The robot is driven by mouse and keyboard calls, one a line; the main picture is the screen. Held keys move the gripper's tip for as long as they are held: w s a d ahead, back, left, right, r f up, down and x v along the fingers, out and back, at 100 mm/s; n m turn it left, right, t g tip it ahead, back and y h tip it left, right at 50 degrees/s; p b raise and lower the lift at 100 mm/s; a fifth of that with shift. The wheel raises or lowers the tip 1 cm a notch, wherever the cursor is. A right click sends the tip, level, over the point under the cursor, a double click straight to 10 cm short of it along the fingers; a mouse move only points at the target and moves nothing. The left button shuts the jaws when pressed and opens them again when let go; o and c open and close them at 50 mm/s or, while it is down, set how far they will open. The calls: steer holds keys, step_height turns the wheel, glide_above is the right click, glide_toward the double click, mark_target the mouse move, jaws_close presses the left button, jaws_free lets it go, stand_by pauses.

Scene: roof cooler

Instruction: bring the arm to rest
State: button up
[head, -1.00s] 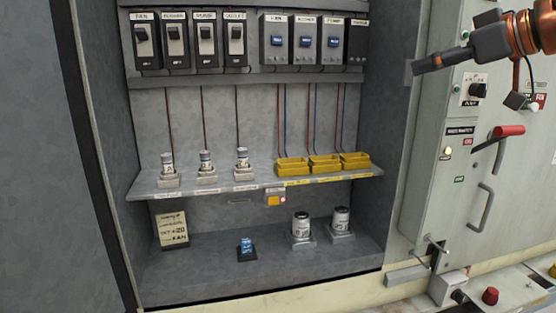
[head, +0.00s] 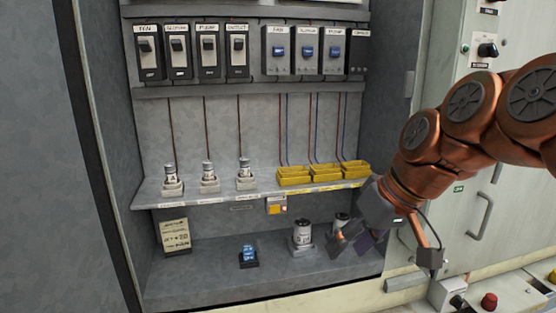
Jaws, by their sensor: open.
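My copper-coloured arm reaches in from the right edge of the head view and bends down toward the lower right of the open cabinet. My gripper (head: 352,244) is open, low at the cabinet's right side. It is in front of or close to the right-hand canister (head: 341,220), whose lower part it hides. I cannot tell whether they touch. No held object shows in the gripper.
Another canister (head: 303,232) stands left of the gripper. A blue item (head: 248,254) and a note card (head: 174,236) are on the cabinet floor. The shelf (head: 220,195) bears small canisters and yellow bins (head: 326,172). A panel handle (head: 481,216) stands out at right.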

steer(key=s+d+f+m+g+h+p, duration=0.1)
steer(key=s+d+f+m+g+h, duration=0.1)
steer(key=s+f, duration=0.7)
steer(key=s+d+f+m+g+h, duration=0.2)
steer(key=s+d+f+g, duration=0.1)
steer(key=s+f, duration=0.7)
steer(key=s+d, duration=0.1)
steer(key=s, duration=0.1)
steer(key=shift+s+f+h+p, duration=0.15)
steer(key=shift+s+h+p, duration=0.15)
steer(key=shift+s+p, duration=0.1)
steer(key=shift+d, duration=0.1)
